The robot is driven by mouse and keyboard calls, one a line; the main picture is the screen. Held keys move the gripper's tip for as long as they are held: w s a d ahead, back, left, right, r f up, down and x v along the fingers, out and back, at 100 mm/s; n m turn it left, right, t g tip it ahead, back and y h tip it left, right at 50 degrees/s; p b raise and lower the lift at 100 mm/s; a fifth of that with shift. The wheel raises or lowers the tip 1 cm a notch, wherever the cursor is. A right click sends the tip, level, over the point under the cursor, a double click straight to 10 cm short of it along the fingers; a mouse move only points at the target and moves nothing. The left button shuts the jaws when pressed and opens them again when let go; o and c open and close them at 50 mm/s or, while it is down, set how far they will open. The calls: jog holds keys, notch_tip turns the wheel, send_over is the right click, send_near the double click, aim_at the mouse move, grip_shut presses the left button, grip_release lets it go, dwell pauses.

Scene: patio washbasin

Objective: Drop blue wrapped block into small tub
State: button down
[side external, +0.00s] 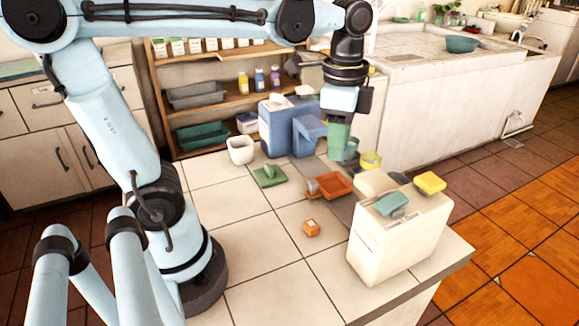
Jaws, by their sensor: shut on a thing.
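My gripper (339,138) hangs down over the back of the tiled counter, below the dark wrist. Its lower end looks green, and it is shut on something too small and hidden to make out. I cannot clearly pick out a blue wrapped block. A small white tub (240,150) stands open at the back left of the counter, to the left of my gripper. A small yellow tub (371,161) stands just right of my gripper. I cannot tell which is the task's small tub.
A blue bin (280,128) stands behind and left of my gripper. A green dish (269,177), an orange tray (333,186) and an orange block (311,228) lie on the counter. A cream bin (398,240) with things on top stands front right.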

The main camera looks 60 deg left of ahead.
jog(key=w+a+n, duration=0.1)
jog(key=a+n, duration=0.2)
jog(key=a, duration=0.7)
jog(key=n, duration=0.6)
send_over(241, 151)
jog(key=w+a, duration=0.1)
jog(key=a, duration=0.1)
jog(key=f, duration=0.1)
jog(key=shift+d+f, duration=0.15)
jog(key=shift+f, duration=5.55)
jog(key=c, duration=0.9)
grip_release()
jog(key=shift+o, duration=0.2)
